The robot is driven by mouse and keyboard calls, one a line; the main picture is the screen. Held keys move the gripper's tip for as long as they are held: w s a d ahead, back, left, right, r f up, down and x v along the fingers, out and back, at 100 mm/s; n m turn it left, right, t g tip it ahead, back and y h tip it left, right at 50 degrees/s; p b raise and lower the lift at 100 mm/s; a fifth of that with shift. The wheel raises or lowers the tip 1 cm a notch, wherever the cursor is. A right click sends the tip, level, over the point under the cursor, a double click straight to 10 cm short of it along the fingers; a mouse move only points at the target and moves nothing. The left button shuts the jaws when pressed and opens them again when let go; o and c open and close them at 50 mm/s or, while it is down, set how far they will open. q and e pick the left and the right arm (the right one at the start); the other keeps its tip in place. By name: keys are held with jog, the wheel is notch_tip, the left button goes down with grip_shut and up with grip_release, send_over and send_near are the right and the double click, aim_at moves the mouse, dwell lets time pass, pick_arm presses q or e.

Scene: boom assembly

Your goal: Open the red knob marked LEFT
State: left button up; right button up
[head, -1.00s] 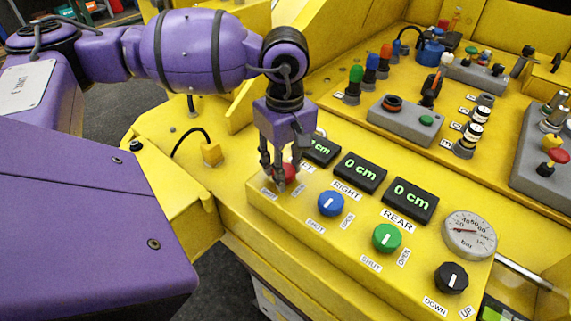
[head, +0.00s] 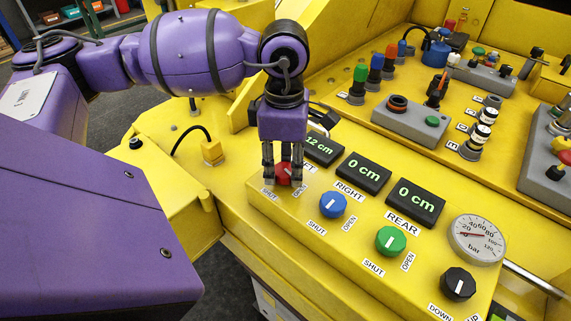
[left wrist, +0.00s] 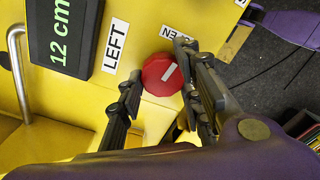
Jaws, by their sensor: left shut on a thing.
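The red knob (head: 284,171) sits at the left end of the yellow panel, by the partly covered LEFT label. My left gripper (head: 283,179) reaches down over it, with its fingers closed on the knob's two sides. The left wrist view shows the red knob (left wrist: 161,75) between the fingers, its white mark slanting toward the partly hidden OPEN label (left wrist: 183,40). The LEFT display (head: 323,149) reads 12 cm.
The blue knob (head: 333,204) under RIGHT, the green knob (head: 390,240) under REAR and a black knob (head: 458,284) follow along the panel. The RIGHT display (head: 364,174) and REAR display (head: 415,202) read 0 cm. A pressure gauge (head: 477,238) sits at the right.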

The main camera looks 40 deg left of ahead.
aim_at(284, 166)
pick_arm(q)
jog(key=shift+w+a+r+n, duration=0.1)
jog(key=shift+w+n, duration=0.05)
jog(key=shift+n, duration=0.4)
jog(key=shift+w+a+r+n, duration=0.1)
jog(key=shift+n, duration=0.45)
jog(key=o, duration=0.9)
jog(key=shift+o, duration=0.6)
jog(key=shift+f, duration=0.1)
notch_tip(284, 166, up, 12)
jog(key=shift+s, duration=0.1)
